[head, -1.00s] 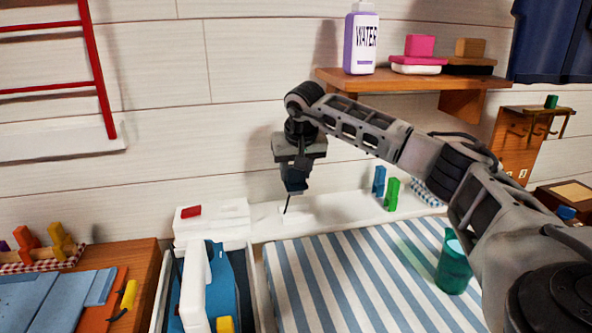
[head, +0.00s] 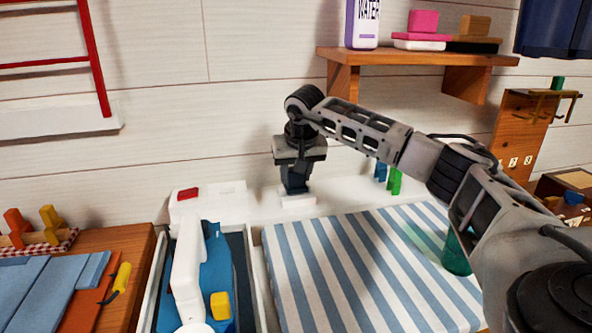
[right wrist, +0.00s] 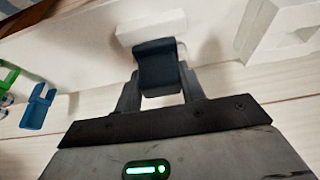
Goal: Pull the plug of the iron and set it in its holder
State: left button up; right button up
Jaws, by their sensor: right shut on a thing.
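My right gripper (head: 295,180) is shut on a dark blue plug (head: 294,172), which also shows between the fingers in the right wrist view (right wrist: 158,66). The plug points down and its lower end meets a small white block (head: 298,201) on the white ledge; the block also shows in the right wrist view (right wrist: 150,31). Whether the plug is seated in the block cannot be told. A white and blue iron (head: 190,272) lies in a tray at the lower left. My left gripper is not in view.
A white box with a red switch (head: 208,202) stands left of the gripper. A striped board (head: 350,270) lies in front. Blue and green clips (head: 395,181) and a green cup (head: 457,252) are to the right. A wooden shelf (head: 400,57) hangs above.

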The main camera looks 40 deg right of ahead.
jog(key=shift+f, duration=0.4)
dwell(0.7)
jog(key=o, duration=1.1)
jog(key=p+v, duration=0.1)
jog(key=v, duration=1.5)
jog(key=shift+s, duration=0.1)
